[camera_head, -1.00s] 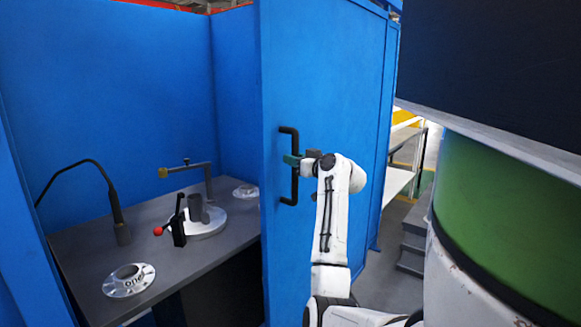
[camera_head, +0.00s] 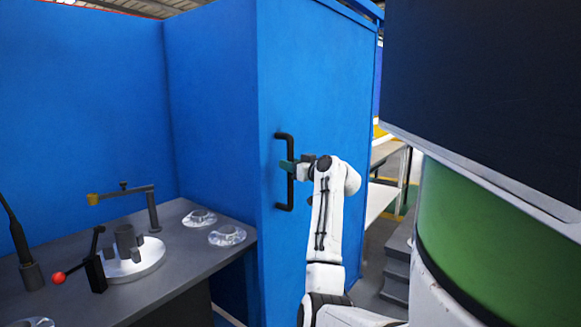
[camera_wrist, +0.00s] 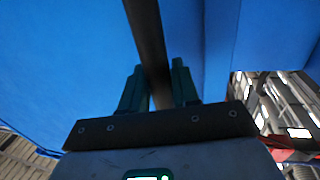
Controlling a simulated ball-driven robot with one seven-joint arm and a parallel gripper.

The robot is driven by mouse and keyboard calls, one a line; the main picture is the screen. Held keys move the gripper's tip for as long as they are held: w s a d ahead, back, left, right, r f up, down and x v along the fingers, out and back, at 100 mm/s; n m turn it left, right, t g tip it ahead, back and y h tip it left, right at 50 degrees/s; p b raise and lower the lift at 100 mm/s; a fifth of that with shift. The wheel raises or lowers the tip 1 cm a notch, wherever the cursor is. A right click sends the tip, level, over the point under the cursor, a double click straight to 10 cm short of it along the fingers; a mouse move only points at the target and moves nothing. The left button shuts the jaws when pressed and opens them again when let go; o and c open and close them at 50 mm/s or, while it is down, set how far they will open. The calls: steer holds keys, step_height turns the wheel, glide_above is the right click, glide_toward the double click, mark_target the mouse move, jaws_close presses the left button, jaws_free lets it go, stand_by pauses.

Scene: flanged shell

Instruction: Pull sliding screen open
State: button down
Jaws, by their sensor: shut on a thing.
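The blue sliding screen (camera_head: 320,75) stands right of the booth opening. Its black bar handle (camera_head: 283,143) is upright near the screen's left edge. My gripper (camera_head: 288,166) is shut on the handle about midway along its length. In the wrist view, the handle (camera_wrist: 146,38) runs between the two dark green fingers of my gripper (camera_wrist: 159,85). The booth to the left of the screen is open, and its inside shows.
A grey bench (camera_head: 190,262) fills the booth. It carries a round fixture (camera_head: 132,262) with a red-knobbed lever (camera_head: 94,262) and several flanged metal parts (camera_head: 227,236). A green cylinder (camera_head: 490,235) stands close on the right. Shelving (camera_head: 385,165) and grey steps (camera_head: 397,265) lie behind.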

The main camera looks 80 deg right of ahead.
steer(key=shift+s+d, duration=0.15)
steer(key=c, duration=1)
jaws_free()
steer(key=v, duration=1)
steer(key=shift+s+a+b, duration=0.3)
steer(key=shift+b, duration=0.05)
